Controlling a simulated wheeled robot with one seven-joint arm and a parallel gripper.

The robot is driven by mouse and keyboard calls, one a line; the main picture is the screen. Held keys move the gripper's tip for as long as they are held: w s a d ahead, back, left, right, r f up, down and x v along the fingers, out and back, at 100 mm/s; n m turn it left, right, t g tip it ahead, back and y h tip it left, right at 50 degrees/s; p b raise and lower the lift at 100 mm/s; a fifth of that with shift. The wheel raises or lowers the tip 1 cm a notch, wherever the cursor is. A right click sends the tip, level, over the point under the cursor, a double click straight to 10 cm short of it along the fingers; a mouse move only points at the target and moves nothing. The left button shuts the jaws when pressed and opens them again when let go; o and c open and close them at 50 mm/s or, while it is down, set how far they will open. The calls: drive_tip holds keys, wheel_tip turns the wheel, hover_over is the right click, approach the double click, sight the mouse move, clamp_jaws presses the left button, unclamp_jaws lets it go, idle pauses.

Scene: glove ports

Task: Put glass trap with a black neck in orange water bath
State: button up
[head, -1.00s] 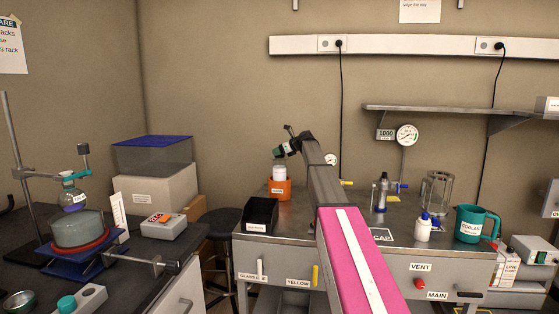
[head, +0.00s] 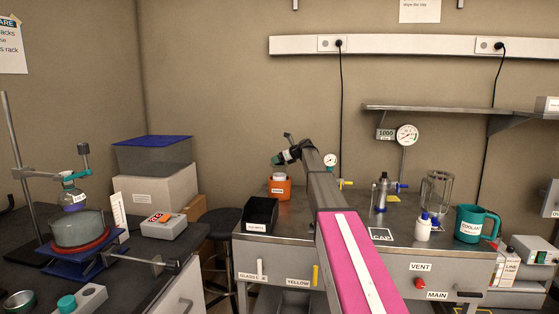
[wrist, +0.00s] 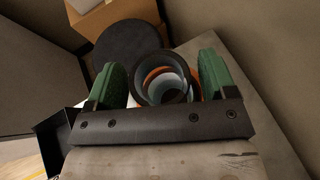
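The orange water bath (head: 277,190) stands at the back left of the steel bench. The pale glass trap (head: 279,175) shows just above its rim, with its lower part hidden inside the bath. My gripper (head: 283,158) is right above it, pointing down. In the wrist view, the trap's black neck (wrist: 163,78) is a dark ring between my two green fingers (wrist: 163,84), which sit close on both sides of it. Orange of the bath shows around and through the ring.
A black open bin (head: 261,214) stands in front of the bath. Right of my arm are a metal cylinder with a blue valve (head: 381,194), a white bottle (head: 423,230), a glass jar (head: 436,192) and a teal jug (head: 477,223). A dark stool (head: 219,222) is left of the bench.

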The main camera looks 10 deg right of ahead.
drive_tip(key=shift+r, duration=0.15)
drive_tip(key=v, duration=1.2)
idle(0.9)
